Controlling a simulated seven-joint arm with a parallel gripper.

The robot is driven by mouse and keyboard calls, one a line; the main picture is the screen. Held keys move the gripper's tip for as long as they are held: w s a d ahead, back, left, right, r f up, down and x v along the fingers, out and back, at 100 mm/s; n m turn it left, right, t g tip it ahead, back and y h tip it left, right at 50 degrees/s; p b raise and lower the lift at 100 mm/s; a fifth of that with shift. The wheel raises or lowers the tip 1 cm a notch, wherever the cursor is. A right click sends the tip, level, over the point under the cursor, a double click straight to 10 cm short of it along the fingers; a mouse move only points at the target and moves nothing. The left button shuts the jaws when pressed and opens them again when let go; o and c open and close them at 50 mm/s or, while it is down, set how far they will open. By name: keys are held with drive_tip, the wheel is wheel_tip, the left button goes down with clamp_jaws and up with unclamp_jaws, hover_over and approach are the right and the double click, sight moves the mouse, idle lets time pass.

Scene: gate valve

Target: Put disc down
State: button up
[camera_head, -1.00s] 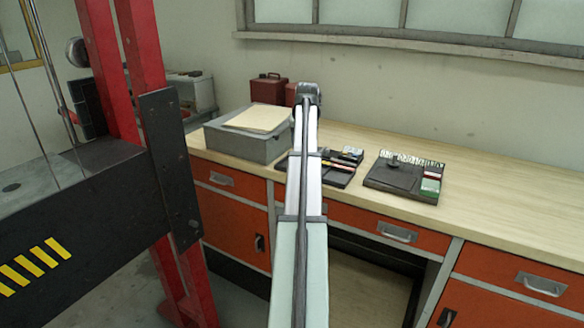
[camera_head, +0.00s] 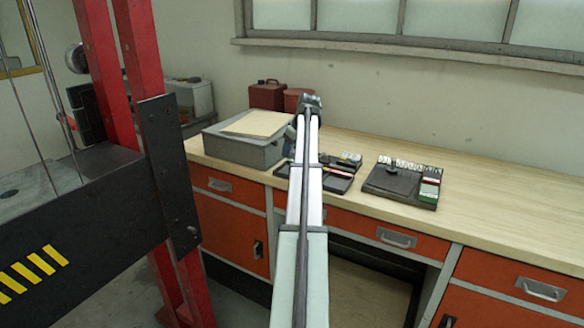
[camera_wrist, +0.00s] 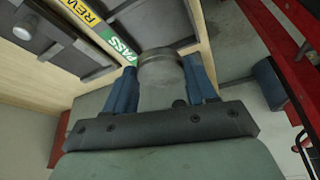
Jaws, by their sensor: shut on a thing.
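My gripper (camera_wrist: 163,78) has its two blue fingers shut on a grey round metal disc (camera_wrist: 161,70) in the wrist view, one finger on each side. The disc is held over the bench area. Beside it lies a dark tray (camera_wrist: 65,40) with a round grey knob-like part on it. A strip with a yellow label (camera_wrist: 84,12) and a green PASS label (camera_wrist: 116,43) runs along the tray's edge and ends close to the disc in the picture. I cannot tell the height of the disc above the surface.
The wooden bench (camera_head: 500,200) carries a black tray (camera_head: 340,180) partly behind my arm and another tray (camera_head: 395,182) to its right. A grey box (camera_head: 240,150) with a flat board on top stands left. A red press frame stands nearer left. The bench's right side is clear.

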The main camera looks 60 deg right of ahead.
drive_tip(key=shift+f, duration=3.4)
drive_tip(key=shift+f, duration=0.15)
drive_tip(key=o, duration=1.1)
drive_tip(key=shift+c, duration=0.2)
drive_tip(key=v, duration=1.2)
drive_tip(key=shift+w, duration=0.15)
